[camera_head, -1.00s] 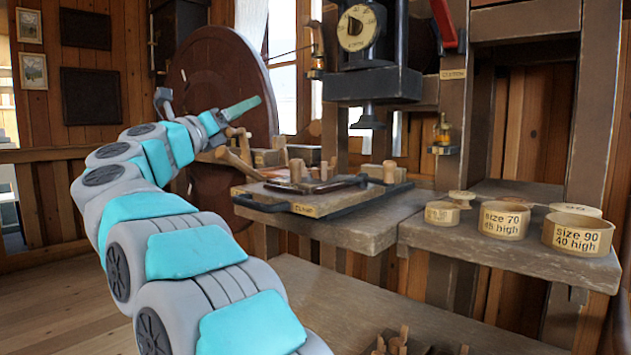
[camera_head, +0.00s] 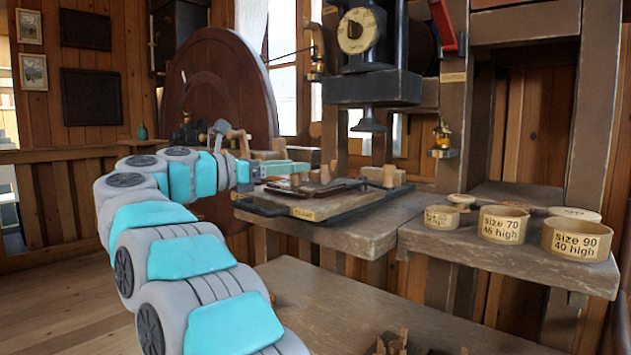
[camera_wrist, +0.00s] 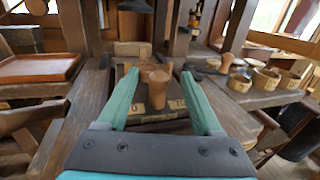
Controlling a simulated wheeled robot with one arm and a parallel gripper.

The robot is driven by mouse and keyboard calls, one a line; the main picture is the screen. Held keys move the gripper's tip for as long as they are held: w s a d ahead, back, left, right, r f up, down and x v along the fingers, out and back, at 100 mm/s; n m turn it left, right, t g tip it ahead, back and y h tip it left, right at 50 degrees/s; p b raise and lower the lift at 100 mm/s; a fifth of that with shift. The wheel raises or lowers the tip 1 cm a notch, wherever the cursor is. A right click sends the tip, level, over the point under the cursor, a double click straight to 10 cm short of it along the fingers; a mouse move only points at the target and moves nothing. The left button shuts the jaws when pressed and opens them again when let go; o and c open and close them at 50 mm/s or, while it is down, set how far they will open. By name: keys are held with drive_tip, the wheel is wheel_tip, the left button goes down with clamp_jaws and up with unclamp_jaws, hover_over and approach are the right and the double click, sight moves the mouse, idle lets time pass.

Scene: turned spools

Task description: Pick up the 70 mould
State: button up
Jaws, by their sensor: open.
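The 70 mould (camera_head: 503,225) is a pale wooden ring marked "size 70". It stands on the right-hand shelf between a smaller ring and a bigger one. In the wrist view several rings sit at the right, their labels too small to read. My gripper (camera_head: 290,168) is over the middle bench in the head view, well left of the 70 mould. The wrist view shows my gripper (camera_wrist: 160,74) open, its teal fingers apart. A wooden peg (camera_wrist: 158,88) shows between them, not visibly gripped.
The size 90 ring (camera_head: 580,238) stands right of the 70 mould, a smaller ring (camera_head: 441,217) left of it. A board with wooden pegs (camera_head: 318,206) lies on the middle bench. A dark press (camera_head: 370,85) hangs above it. The shelf's front strip is clear.

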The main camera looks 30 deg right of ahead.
drive_tip(key=shift+w+d, duration=0.15)
drive_tip(key=shift+d, duration=0.95)
drive_tip(key=shift+c, duration=0.3)
clamp_jaws()
